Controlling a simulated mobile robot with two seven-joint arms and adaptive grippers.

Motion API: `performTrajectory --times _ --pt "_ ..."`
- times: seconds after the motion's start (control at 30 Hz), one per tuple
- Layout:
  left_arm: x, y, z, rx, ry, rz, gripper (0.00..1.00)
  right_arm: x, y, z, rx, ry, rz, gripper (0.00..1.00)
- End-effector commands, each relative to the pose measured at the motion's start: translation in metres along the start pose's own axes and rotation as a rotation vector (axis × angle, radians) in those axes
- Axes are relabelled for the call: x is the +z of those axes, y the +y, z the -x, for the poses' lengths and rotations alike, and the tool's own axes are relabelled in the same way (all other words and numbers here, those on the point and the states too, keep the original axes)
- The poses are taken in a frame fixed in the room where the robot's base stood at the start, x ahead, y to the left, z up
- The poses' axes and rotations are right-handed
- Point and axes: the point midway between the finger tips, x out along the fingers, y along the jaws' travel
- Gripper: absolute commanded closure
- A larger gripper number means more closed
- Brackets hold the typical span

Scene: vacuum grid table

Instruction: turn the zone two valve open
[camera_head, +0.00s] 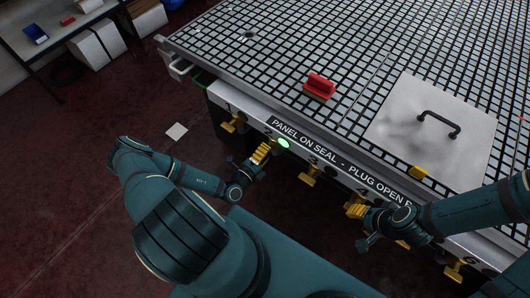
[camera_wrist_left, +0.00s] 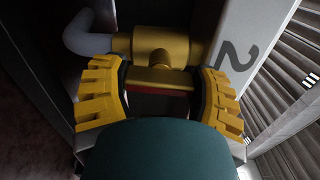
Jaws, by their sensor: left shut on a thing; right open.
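The zone two valve shows in the left wrist view as a brass body (camera_wrist_left: 152,45) with a handle bar (camera_wrist_left: 155,82) below it, beside a large "2" on the panel edge. My left gripper (camera_wrist_left: 163,88) has its yellow fingers on both sides of the handle and is shut on it. In the head view my left gripper (camera_head: 260,154) is at the table's front edge by the lit green lamp (camera_head: 283,142) and hides most of the valve. My right gripper (camera_head: 356,210) is open at the front edge near number 4; whether it touches the valve there is unclear.
Other yellow valves hang along the front edge: valve one (camera_head: 229,126), valve three (camera_head: 308,176) and valve six (camera_head: 453,273). On the grid table lie a red block (camera_head: 319,86) and a grey plate (camera_head: 405,130) with a black handle.

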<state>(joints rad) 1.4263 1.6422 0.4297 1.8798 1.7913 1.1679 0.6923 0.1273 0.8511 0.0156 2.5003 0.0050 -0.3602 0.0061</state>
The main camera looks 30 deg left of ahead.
Motion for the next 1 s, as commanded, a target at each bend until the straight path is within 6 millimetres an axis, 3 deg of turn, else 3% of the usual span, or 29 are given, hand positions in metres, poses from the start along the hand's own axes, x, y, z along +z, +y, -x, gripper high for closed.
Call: performTrajectory --times 0.77,0.8,0.87,1.0 --pt "-0.0005 0.0006 0.0005 0.002 0.001 0.107 0.72 0.0013 0.001 -0.0027 0.0 -0.003 0.001 0.57" --pt "-0.0005 0.0006 0.0005 0.002 0.001 0.107 0.26 0.0013 0.001 -0.0027 0.0 -0.003 0.001 0.57" --pt "-0.0005 0.0005 0.0004 0.002 0.001 0.106 0.05 0.0013 0.001 -0.0027 0.0 -0.003 0.001 0.57" --pt "-0.0003 0.0003 0.0003 0.001 0.001 0.105 0.01 0.0013 0.001 -0.0027 0.0 -0.003 0.001 0.57"
